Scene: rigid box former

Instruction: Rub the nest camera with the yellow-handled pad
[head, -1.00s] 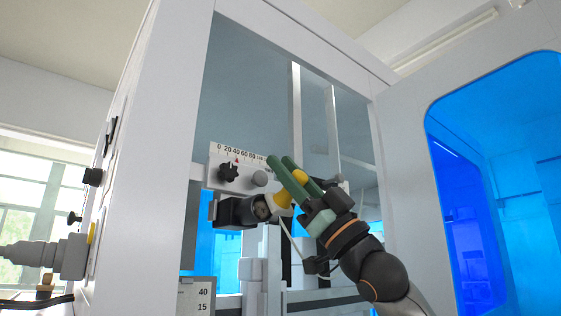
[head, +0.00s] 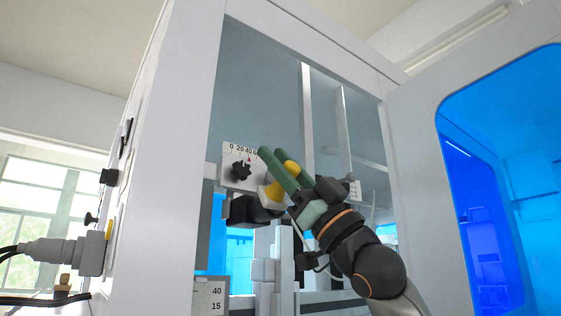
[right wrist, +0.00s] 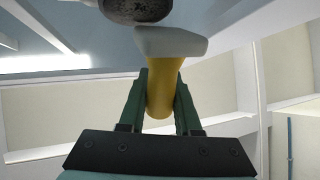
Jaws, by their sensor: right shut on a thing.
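My right gripper (head: 277,170) has long green fingers and is shut on the yellow handle (head: 291,167) of the pad. In the right wrist view the yellow handle (right wrist: 160,92) sits between the fingers, with the pale grey pad (right wrist: 172,42) at its far end. The nest camera, a dark block (head: 247,211), is mounted inside the machine below a scale plate. My left gripper is not in view.
The white scale plate (head: 229,174) with a black star knob (head: 241,170) is close to my fingertips. White posts (head: 307,105) stand inside the machine. The open door with a blue window (head: 515,190) is at right. A grey connector (head: 75,254) juts out at left.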

